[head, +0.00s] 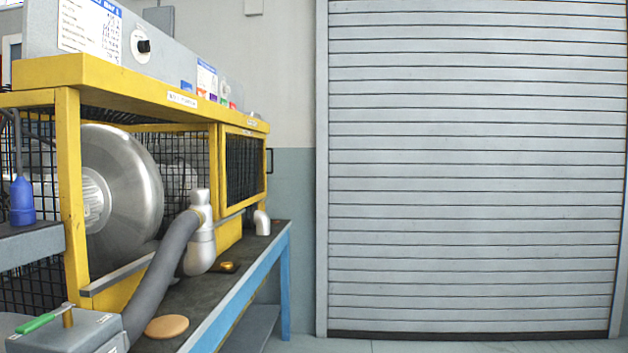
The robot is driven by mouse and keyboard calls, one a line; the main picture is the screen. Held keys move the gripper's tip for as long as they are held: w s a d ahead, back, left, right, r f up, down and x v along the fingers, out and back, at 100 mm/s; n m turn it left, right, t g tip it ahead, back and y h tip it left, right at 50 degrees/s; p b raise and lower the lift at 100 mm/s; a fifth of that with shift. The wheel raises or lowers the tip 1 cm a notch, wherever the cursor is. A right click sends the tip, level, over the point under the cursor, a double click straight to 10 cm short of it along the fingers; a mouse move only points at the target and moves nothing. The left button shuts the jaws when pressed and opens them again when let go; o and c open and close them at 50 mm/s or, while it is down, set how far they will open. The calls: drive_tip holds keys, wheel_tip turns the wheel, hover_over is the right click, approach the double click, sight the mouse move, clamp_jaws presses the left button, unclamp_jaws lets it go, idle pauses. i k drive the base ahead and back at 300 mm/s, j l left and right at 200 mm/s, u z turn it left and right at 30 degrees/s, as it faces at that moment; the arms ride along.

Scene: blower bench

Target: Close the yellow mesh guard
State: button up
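The yellow mesh guard (243,170) is a yellow-framed panel with dark mesh, at the right end of the yellow blower housing. A dark handle (269,161) shows at its right edge. To its left, the front bay of the housing has no mesh across it, and the silver blower (128,185) shows bare inside. The guard stands away from this bay; its hinge and exact angle are not clear. My gripper is not in view.
A grey hose (162,270) and a silver pipe elbow (201,245) stand in front of the bay. The dark bench top (215,287) holds a tan disc (166,327), a brass fitting (228,267) and a white elbow (262,222). Open floor lies right, before the shutter (470,180).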

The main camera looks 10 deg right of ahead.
sight(225, 211)
drive_tip(key=i+z, duration=0.15)
drive_tip(key=i, duration=1.2)
drive_tip(key=i+l, duration=0.1)
drive_tip(key=i, duration=2.25)
